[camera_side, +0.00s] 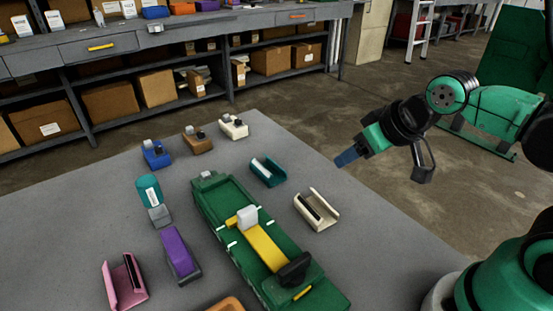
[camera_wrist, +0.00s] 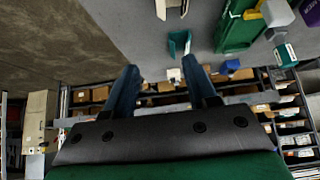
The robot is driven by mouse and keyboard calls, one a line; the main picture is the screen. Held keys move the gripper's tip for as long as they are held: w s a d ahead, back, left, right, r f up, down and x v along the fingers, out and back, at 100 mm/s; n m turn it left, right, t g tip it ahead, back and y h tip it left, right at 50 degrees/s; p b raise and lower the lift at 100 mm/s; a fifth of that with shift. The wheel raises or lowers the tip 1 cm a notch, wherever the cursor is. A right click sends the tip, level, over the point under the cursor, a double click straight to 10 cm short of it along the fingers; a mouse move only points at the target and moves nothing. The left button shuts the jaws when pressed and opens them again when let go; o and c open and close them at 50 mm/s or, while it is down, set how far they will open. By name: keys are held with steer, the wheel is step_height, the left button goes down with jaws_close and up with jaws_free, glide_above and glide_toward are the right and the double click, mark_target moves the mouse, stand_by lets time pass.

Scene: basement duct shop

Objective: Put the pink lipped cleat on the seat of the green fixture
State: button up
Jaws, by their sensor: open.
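The pink lipped cleat (camera_side: 124,283) is an open channel with a dark strip inside, on the table at the near left in the side view. It does not show in the wrist view. The long green fixture (camera_side: 215,199) lies mid-table, with a yellow bar (camera_side: 265,247), a pale block and a dark knob on it. Part of the fixture (camera_wrist: 236,34) shows at the wrist view's top right. My gripper (camera_side: 346,158) is in the air to the right of the fixture, far from the pink cleat. Its blue fingers (camera_wrist: 162,84) are apart and empty in the wrist view.
A teal cleat (camera_side: 267,171) and a cream cleat (camera_side: 316,209) lie right of the fixture. Left of it stand a purple-topped block (camera_side: 179,253) and a teal cylinder piece (camera_side: 149,191). Several small clamp-like pieces are at the far edge. An orange item (camera_side: 227,305) is at the near edge.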

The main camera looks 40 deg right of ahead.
steer(key=c, duration=0.3)
